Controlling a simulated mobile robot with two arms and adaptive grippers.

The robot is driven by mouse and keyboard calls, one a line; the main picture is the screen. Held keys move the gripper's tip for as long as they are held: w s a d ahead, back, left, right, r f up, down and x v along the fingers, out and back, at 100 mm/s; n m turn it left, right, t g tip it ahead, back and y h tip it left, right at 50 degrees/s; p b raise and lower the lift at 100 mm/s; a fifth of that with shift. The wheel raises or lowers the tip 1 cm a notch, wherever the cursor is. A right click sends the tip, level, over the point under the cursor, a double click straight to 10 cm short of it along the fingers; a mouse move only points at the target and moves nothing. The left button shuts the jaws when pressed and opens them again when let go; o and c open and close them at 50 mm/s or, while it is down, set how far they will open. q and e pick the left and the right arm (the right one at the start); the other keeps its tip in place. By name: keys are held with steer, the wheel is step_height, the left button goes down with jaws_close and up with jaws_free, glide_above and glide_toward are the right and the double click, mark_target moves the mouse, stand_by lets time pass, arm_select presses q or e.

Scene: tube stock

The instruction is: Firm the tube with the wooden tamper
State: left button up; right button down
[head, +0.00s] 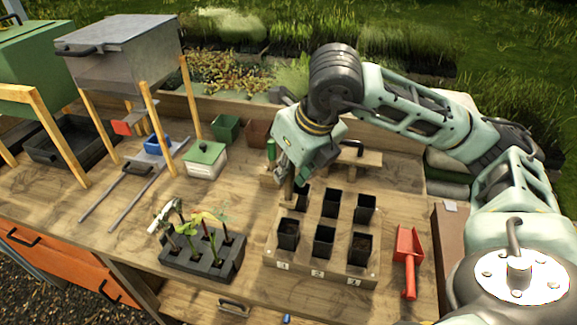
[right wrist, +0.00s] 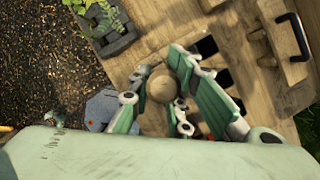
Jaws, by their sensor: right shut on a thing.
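My right gripper (head: 287,178) is shut on the wooden tamper (head: 287,192), which points down upright at the left side of the tube rack. In the right wrist view the tamper shows as a round pale wooden end (right wrist: 161,88) between the fingers (right wrist: 165,95). The wooden rack (head: 327,276) holds several square black tubes in two rows, with number labels along its front. The tamper's lower end shows close to the back left tube (head: 304,193), behind the front left tube (head: 288,236). I cannot tell whether it touches or enters a tube. My left gripper is out of view.
A dark tray with seedlings (head: 204,262) stands left of the rack. A red scoop (head: 409,262) lies to its right. A wooden block with a black handle (head: 357,158) stands behind. A white box with green lid (head: 206,160) stands back left. Bench between seedlings and rack is clear.

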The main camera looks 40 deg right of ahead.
mark_target(291, 199)
steer(key=shift+f+b, duration=1.1)
steer(key=shift+f, duration=0.85)
step_height(291, 199, down, 3)
steer(key=b, duration=0.3)
steer(key=shift+r, duration=0.1)
steer(key=shift+r, duration=0.1)
steer(key=shift+f+b, duration=0.2)
steer(key=shift+b, duration=0.2)
steer(key=shift+f+b, duration=0.6)
steer(key=shift+b, duration=0.1)
steer(key=shift+f, duration=0.1)
steer(key=shift+f+b, duration=0.7)
steer(key=shift+b, duration=0.2)
steer(key=shift+f, duration=0.1)
